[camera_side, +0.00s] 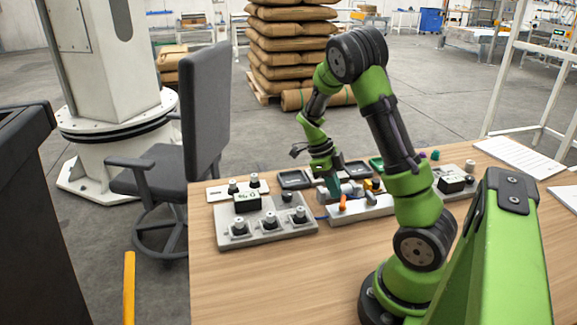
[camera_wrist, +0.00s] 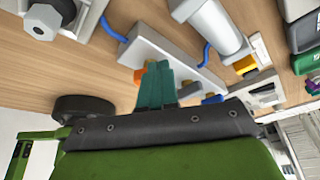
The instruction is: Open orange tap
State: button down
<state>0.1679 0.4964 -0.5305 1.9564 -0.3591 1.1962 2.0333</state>
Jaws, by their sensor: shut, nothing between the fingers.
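The orange tap (camera_side: 342,203) is a small handle on a white block (camera_side: 362,207) on the wooden table. In the side view it stands up from the block's left part. In the wrist view the orange tap (camera_wrist: 139,75) shows beside the left edge of my fingers and is partly hidden by them. My gripper (camera_side: 333,188) points down just above and beside the tap. Its teal fingers (camera_wrist: 158,83) are together with nothing between them. Whether they touch the tap I cannot tell.
A blue tap (camera_wrist: 212,99) sits farther along the block. A grey cylinder (camera_wrist: 215,28) with a blue hose lies beside it. A grey panel with knobs (camera_side: 266,228) stands left of the block. Dark-topped trays (camera_side: 295,179) lie behind. The front table area is clear.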

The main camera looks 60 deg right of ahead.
jog(key=m, duration=0.1)
jog(key=m+y, duration=0.1)
jog(key=d+m, duration=0.1)
jog(key=shift+s+m+y, duration=0.3)
jog(key=shift+m, duration=0.1)
jog(key=m, duration=0.1)
jog(key=m+y, duration=0.1)
jog(key=m, duration=0.1)
jog(key=s+d+m+t, duration=0.1)
jog(key=m, duration=0.1)
jog(key=shift+y, duration=0.4)
jog(key=shift+s+a, duration=0.1)
jog(key=shift+a, duration=0.05)
jog(key=shift+s+a+f, duration=0.1)
jog(key=shift+s+a, duration=0.2)
jog(key=shift+a, duration=0.45)
